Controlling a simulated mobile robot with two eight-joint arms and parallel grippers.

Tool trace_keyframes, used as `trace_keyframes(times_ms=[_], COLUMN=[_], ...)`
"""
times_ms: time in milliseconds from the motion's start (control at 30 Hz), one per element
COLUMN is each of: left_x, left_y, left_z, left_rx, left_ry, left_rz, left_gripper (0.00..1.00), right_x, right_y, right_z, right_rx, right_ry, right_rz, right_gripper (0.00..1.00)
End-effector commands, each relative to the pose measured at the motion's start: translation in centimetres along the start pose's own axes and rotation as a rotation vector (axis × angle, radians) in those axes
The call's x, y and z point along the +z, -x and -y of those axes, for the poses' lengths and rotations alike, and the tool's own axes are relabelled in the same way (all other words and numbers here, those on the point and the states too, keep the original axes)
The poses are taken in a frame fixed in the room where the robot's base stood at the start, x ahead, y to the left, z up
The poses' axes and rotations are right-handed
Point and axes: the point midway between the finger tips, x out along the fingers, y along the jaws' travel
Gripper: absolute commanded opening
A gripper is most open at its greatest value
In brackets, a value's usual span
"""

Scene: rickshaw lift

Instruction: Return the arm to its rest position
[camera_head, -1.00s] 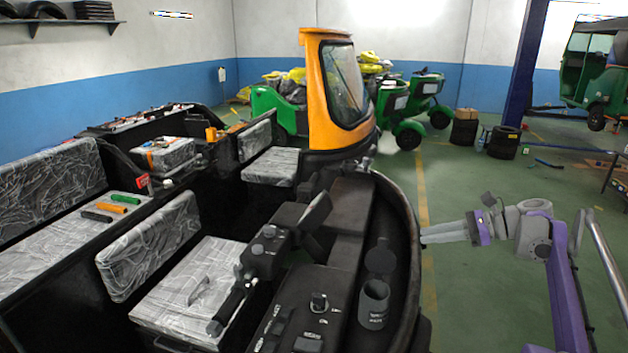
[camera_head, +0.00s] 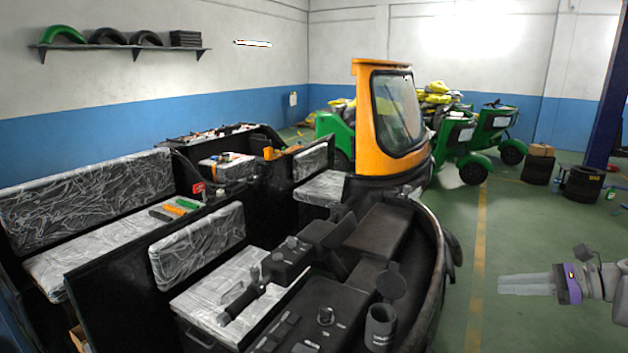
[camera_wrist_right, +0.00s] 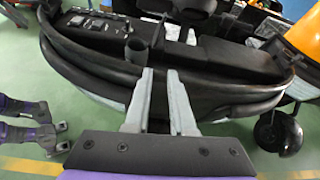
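My right gripper (camera_head: 500,285) comes in from the right edge of the head view, level over the green floor to the right of the black vehicle body (camera_head: 440,290). In the right wrist view its two grey fingers (camera_wrist_right: 161,75) are a little apart with nothing between them. Beyond their tips is the black curved rim of the vehicle body (camera_wrist_right: 90,65). My left gripper does not show in the head view. Purple and grey arm parts at the left of the wrist view look like mine, but I cannot make out a gripper there.
The open vehicle has a yellow cab front (camera_head: 372,110), plastic-wrapped seats (camera_head: 200,245) and a black cup holder (camera_head: 380,325). Green vehicles (camera_head: 480,145) and tyres (camera_head: 583,184) stand at the back right. The floor (camera_head: 520,230) around my right gripper is clear.

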Motion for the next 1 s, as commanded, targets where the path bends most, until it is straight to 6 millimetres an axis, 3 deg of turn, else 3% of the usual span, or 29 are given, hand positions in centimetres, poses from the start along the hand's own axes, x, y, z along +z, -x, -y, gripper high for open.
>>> trace_keyframes(times_ms=[267, 367, 533, 800, 1000], left_x=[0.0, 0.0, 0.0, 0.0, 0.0], left_y=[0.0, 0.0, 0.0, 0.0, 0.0], left_z=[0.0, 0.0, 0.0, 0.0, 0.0], left_rx=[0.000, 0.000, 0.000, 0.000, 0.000], left_ry=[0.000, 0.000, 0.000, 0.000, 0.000], left_rz=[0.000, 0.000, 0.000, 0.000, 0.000], left_gripper=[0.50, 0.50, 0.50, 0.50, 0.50], right_x=[1.1, 0.9, -0.4, -5.4, -9.9], right_y=[-7.7, -10.3, -14.1, -16.1, -15.8], right_z=[-6.3, -9.8, -17.7, -30.3, -36.7], right_rx=[0.089, 0.140, 0.267, 0.527, 0.712], right_ry=[0.259, 0.397, 0.722, 1.358, 1.809], right_rz=[-0.203, -0.292, -0.461, -0.683, -0.781], right_gripper=[0.23, 0.23, 0.23, 0.23, 0.23])
